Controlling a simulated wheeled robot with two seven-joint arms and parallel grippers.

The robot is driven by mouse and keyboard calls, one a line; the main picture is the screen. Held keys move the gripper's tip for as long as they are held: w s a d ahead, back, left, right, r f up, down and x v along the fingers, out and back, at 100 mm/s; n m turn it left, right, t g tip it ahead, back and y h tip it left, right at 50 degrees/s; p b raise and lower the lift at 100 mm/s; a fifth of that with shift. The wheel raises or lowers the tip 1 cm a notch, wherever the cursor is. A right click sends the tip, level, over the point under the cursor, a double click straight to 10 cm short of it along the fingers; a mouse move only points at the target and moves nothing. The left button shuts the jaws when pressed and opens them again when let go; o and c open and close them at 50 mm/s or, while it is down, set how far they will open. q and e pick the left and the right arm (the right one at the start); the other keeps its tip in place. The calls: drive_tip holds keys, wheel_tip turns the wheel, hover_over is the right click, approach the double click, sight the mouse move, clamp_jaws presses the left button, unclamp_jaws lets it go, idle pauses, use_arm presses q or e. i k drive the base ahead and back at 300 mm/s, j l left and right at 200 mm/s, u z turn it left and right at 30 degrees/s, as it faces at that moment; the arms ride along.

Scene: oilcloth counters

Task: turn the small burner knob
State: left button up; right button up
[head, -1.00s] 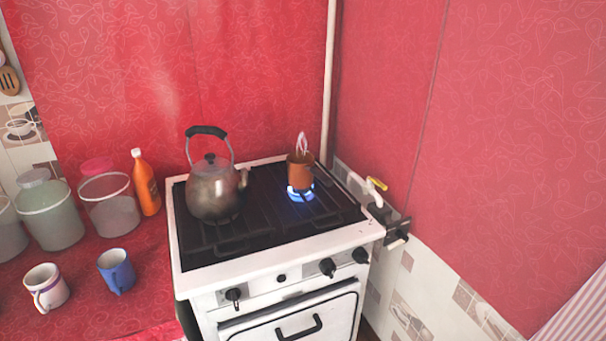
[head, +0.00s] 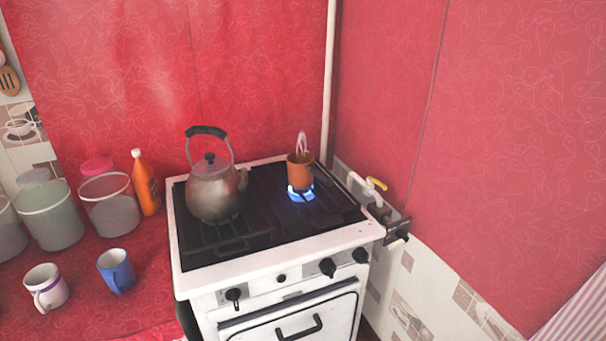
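The white stove (head: 275,245) stands in the corner. Its front panel carries several black knobs: one at the left (head: 234,295), one in the middle right (head: 327,268) and one at the far right (head: 360,256). A small dark round piece (head: 281,278) sits between the left and middle-right ones. I cannot tell which one is the small burner knob. A blue flame (head: 300,195) burns under a brown pot (head: 299,170) on the back right of the cooktop. Neither of my grippers is in view.
A metal kettle (head: 215,192) stands on the left of the cooktop. Jars, an orange bottle (head: 144,185), a white mug (head: 46,288) and a blue mug (head: 116,271) stand on the red counter (head: 75,312). A pipe with a yellow valve handle (head: 377,184) runs along the right wall.

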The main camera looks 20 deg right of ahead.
sight(361, 256)
drive_tip(key=k+l, duration=1.15)
drive_tip(key=k, duration=0.05)
